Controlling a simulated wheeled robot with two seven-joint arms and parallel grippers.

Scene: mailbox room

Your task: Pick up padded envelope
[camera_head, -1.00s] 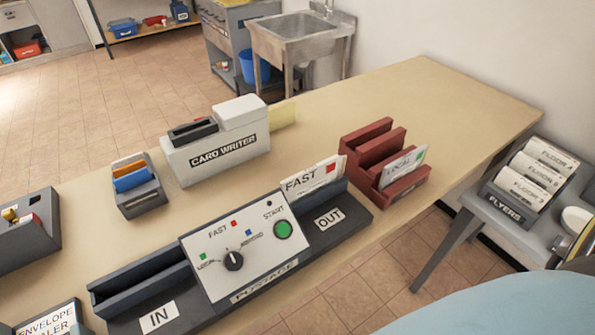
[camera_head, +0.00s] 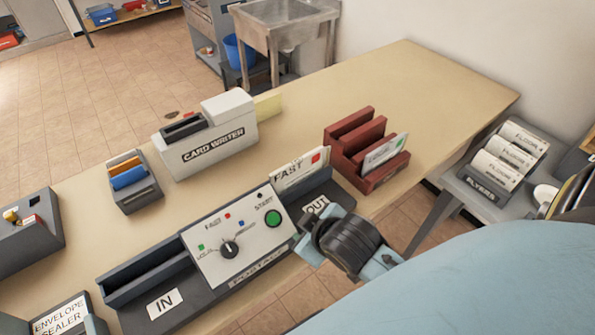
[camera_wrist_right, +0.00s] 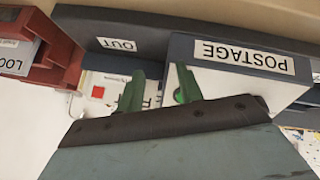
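A white envelope marked FAST with a red square (camera_head: 291,170) stands in the OUT slot of the postage machine (camera_head: 205,265); I cannot tell whether it is padded. My right gripper (camera_head: 308,246) is over the front edge of the machine, near the OUT label. In the right wrist view its two greenish fingers (camera_wrist_right: 158,90) are apart with nothing held between them. The FAST envelope (camera_wrist_right: 112,84) shows partly behind and beside these fingers.
A red rack (camera_head: 362,150) holding an envelope with a green square (camera_head: 384,152) stands right of the machine. The card writer (camera_head: 210,140) and a small card holder (camera_head: 134,185) stand behind. Flyers (camera_head: 503,158) sit on a side table. The far right tabletop is clear.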

